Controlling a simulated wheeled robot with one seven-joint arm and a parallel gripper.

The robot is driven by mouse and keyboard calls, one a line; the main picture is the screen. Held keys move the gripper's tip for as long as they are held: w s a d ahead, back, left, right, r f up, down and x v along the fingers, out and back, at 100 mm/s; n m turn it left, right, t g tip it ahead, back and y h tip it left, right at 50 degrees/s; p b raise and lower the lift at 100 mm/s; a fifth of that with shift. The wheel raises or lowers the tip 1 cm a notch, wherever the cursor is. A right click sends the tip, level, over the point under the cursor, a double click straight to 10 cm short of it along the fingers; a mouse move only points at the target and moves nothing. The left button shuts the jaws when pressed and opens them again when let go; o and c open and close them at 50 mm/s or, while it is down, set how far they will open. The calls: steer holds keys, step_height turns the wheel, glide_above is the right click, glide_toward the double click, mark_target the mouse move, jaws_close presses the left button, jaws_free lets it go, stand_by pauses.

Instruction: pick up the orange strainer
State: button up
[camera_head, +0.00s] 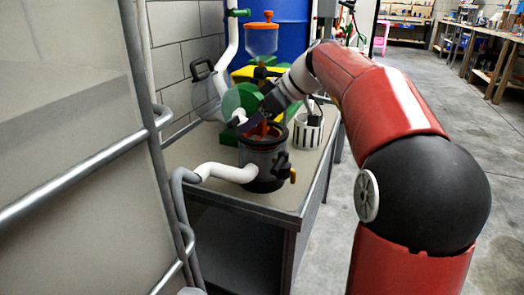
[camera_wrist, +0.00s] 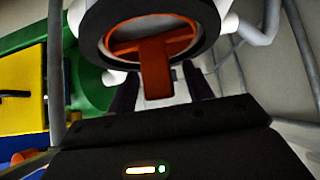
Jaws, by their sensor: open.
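The orange strainer (camera_wrist: 152,52) sits inside the black-rimmed opening of a filter housing (camera_wrist: 93,22) in the wrist view. Its flat orange tab points toward my gripper. My gripper (camera_wrist: 161,86) is open, with one dark finger on each side of the tab; I cannot tell whether they touch it. In the head view the strainer (camera_head: 263,131) shows as a small orange patch above the dark rim of the housing (camera_head: 262,155). My gripper (camera_head: 254,121) is just above it and hides part of it.
A white slotted canister (camera_head: 308,131) stands right of the housing on the table (camera_head: 290,195). A green and yellow machine with a clear orange-lidded hopper (camera_head: 262,38) is behind. A white pipe (camera_head: 225,172) runs left from the housing. A metal rail (camera_head: 75,185) borders the left.

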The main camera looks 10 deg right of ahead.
jaws_close()
steer(key=shift+r, duration=0.1)
